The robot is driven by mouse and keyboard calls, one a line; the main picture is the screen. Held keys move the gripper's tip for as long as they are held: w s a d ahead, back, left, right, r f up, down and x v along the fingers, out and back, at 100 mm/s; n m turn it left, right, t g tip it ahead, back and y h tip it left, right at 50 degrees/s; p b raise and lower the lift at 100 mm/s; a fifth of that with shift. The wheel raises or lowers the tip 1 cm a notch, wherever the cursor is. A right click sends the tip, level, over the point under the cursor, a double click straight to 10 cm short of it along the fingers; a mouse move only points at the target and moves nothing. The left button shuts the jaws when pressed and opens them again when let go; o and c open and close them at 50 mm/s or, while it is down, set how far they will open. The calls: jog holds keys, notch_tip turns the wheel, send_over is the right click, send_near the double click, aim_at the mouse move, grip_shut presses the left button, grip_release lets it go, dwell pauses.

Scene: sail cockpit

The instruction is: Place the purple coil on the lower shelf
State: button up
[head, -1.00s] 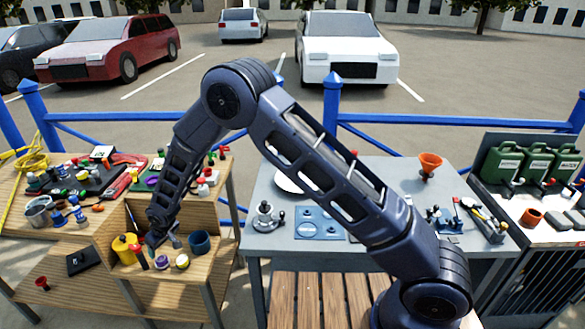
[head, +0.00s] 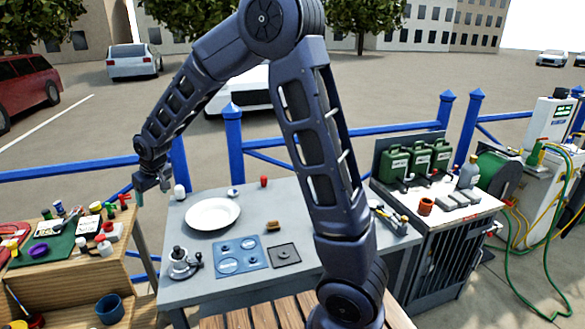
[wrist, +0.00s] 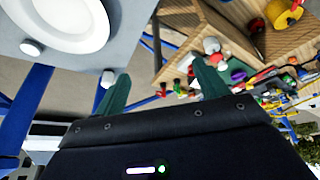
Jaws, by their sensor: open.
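The purple coil (head: 38,250) is a small ring lying on a green mat on the top of the wooden bench at the left. A purple patch that looks like it shows in the wrist view (wrist: 238,75), beyond the right finger. My gripper (head: 153,188) is open and empty, raised in the air to the right of the coil, near the gap between the wooden bench and the grey table. Its two green fingers stand apart in the wrist view (wrist: 162,88). The lower shelf of the wooden bench (head: 75,312) is partly cut off by the frame's edge.
A blue cup (head: 110,309) stands on the lower level. Bottles and tools crowd the bench top around the coil. The grey table (head: 190,240) holds a white plate (head: 212,214) and a blue panel (head: 241,256). A blue railing (head: 300,140) runs behind.

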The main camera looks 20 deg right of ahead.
jog(key=s+d+r+m, duration=0.15)
jog(key=d+r, duration=0.25)
jog(key=d, duration=0.6)
jog(key=s+d+r+m+h, duration=0.15)
jog(key=d+r, duration=0.25)
jog(key=d, duration=0.5)
jog(key=s+d+r+m, duration=0.1)
jog(key=s+d+r, duration=0.3)
jog(key=d, duration=0.6)
jog(key=s+d+r+m+t+h, duration=0.1)
jog(key=s+d+m, duration=0.3)
jog(key=s+d, duration=1.2)
jog(key=shift+s+d+r, duration=0.2)
jog(key=shift+s+d, duration=0.15)
jog(key=shift+s, duration=0.1)
